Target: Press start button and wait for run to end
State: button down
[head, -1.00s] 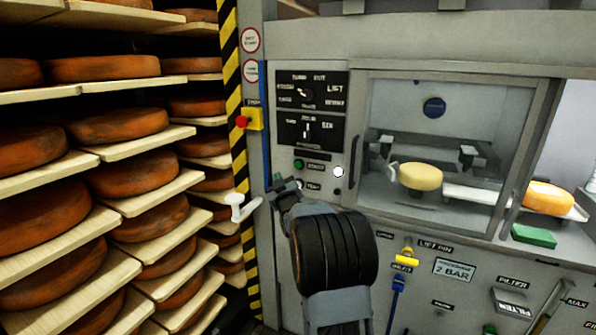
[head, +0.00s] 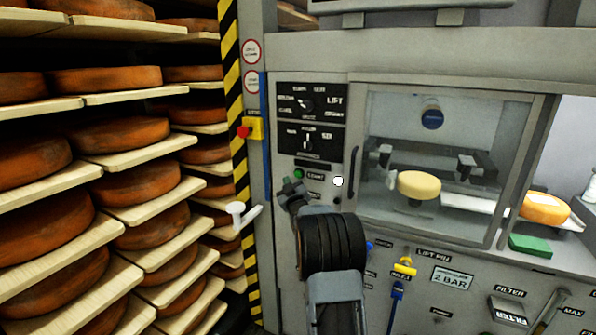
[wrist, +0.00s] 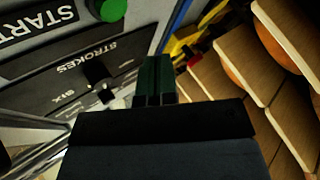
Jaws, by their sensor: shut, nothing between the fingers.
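The green start button (head: 298,174) is on the grey machine's front panel, left of its START label. In the wrist view, the green button (wrist: 112,9) and the large START lettering sit at the upper left. My gripper (head: 290,188) is shut and empty, just below and left of the button in the head view. In the wrist view, the dark closed fingers (wrist: 155,78) are apart from the button in the picture. Contact is not visible. A pale yellow cheese wheel (head: 418,185) sits behind the machine's window.
Two selector knobs are above the button: an upper one (head: 306,104) and the strokes one (head: 307,142). A red emergency button (head: 243,131) on a yellow box is to the left. A white handle (head: 238,212) sticks out below it. Cheese shelves (head: 130,205) fill the left side.

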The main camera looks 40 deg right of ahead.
aim_at(298, 174)
jog(key=shift+w+d, duration=0.5)
jog(key=shift+d, duration=0.4)
jog(key=shift+w+d, duration=0.45)
jog(key=shift+d, duration=0.4)
